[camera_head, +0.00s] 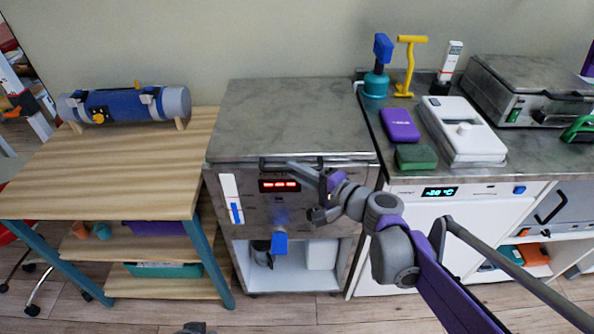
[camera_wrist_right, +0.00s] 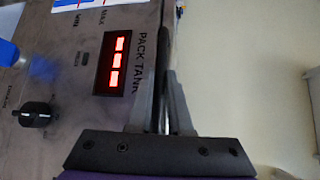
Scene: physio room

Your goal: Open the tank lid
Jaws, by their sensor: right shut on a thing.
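The tank (camera_head: 270,212) is a metal cabinet with a red lit display, labelled PACK TANK in the right wrist view (camera_wrist_right: 116,62). Its grey lid (camera_head: 295,115) lies flat and closed on top. A dark bar handle (camera_head: 268,165) runs along the lid's front edge. My right gripper (camera_head: 294,167) reaches in from the right and is shut on the handle. In the right wrist view, the handle bar (camera_wrist_right: 166,50) runs between the two fingers (camera_wrist_right: 164,100).
A wooden table (camera_head: 130,165) with a blue-grey roll (camera_head: 130,104) stands at the left. The counter (camera_head: 375,130) at the right holds a purple box (camera_head: 400,125), a green block (camera_head: 416,157), a white device (camera_head: 465,145) and a metal unit (camera_head: 530,90). The wall is close behind the tank.

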